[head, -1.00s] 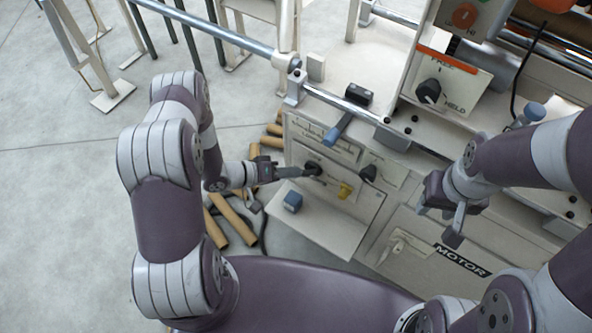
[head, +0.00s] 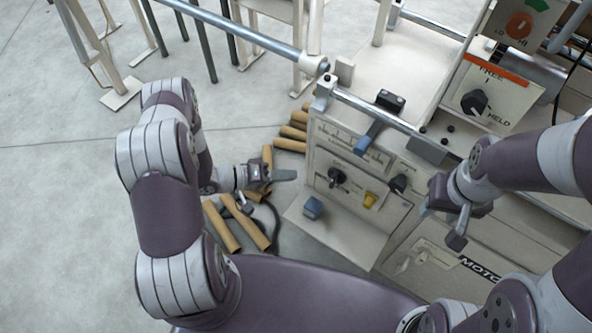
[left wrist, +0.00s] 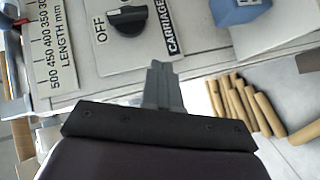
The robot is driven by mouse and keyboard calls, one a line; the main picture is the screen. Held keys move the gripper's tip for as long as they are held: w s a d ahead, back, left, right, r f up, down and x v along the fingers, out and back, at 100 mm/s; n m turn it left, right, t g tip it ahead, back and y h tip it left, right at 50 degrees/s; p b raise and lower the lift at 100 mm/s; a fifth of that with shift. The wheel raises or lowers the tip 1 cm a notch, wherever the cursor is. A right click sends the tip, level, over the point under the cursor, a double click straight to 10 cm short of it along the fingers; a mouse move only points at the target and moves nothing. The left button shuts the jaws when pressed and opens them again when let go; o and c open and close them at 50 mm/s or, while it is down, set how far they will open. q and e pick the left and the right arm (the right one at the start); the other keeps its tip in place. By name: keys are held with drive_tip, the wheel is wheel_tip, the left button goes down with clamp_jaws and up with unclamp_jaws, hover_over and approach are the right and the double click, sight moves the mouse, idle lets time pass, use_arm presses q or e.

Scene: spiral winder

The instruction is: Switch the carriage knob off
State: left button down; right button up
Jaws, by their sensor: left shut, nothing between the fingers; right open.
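The carriage knob (head: 337,177) is a black rotary knob on the pale front panel of the machine. My right gripper (head: 448,225) is open and empty in front of the panel's right side.
A yellow switch (head: 370,200) and another black knob (head: 398,183) are right of the carriage knob. A blue block (head: 313,208) sits on the lower ledge. A blue-handled lever (head: 368,137) is above. Cardboard tubes (head: 222,226) lie on the floor at left.

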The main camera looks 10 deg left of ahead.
use_arm(q)
drive_tip(key=s+a, duration=0.2)
drive_tip(key=a, duration=0.3)
drive_tip(key=shift+s+a, duration=0.15)
drive_tip(key=shift+s, duration=0.25)
use_arm(e)
drive_tip(key=shift+s+d, duration=0.1)
drive_tip(key=shift+d, duration=0.3)
drive_tip(key=shift+a, duration=0.1)
